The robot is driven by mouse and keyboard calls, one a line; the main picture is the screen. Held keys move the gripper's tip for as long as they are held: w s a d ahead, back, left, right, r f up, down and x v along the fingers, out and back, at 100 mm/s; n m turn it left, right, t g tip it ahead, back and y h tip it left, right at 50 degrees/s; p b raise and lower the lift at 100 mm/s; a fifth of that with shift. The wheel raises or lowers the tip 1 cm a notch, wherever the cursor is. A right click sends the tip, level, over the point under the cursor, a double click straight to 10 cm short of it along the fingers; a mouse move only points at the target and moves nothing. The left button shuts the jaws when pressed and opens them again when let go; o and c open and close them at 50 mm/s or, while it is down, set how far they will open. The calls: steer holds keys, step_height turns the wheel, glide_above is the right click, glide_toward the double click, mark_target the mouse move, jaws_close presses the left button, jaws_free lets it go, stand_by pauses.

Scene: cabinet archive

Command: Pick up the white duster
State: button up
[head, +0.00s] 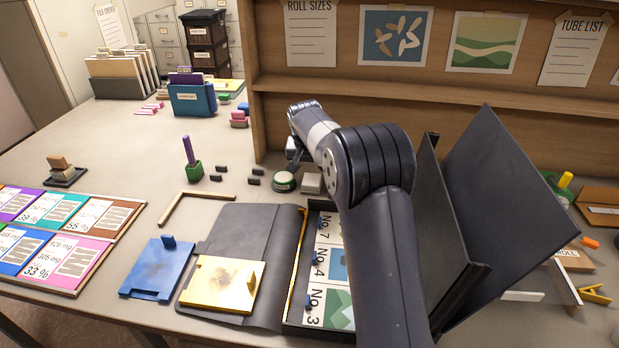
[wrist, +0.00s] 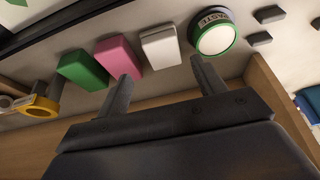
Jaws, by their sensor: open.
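The white duster (wrist: 160,47) is a small pale block lying on the table, between a pink block and a round paste tin in the wrist view. In the head view the duster (head: 311,184) lies just right of the tin, beside my arm. My gripper (wrist: 162,68) is open and empty. In the wrist view its two fingers point toward the duster, which appears between and just beyond the fingertips, with no visible contact. In the head view my gripper (head: 293,150) is small and partly hidden, above the table behind the duster.
The paste tin (wrist: 214,38) is close on one side of the duster; the pink block (wrist: 119,58) and green block (wrist: 83,68) are on the other. Small dark blocks (wrist: 269,14) lie past the tin. A wooden shelf unit (head: 400,120) stands behind. An open black folder (head: 455,230) stands at right.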

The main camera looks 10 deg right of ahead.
mark_target(311, 180)
steer(key=x, duration=0.4)
steer(key=shift+w+f, duration=0.1)
steer(key=shift+f, duration=0.1)
steer(key=p+x, duration=0.1)
steer(key=x, duration=0.1)
steer(key=w+p+x, duration=0.1)
steer(key=x, duration=0.1)
steer(key=shift+r, duration=0.1)
steer(key=shift+w+f, duration=0.15)
steer(key=shift+f, duration=0.35)
steer(key=shift+c, duration=0.3)
steer(key=c, duration=0.7)
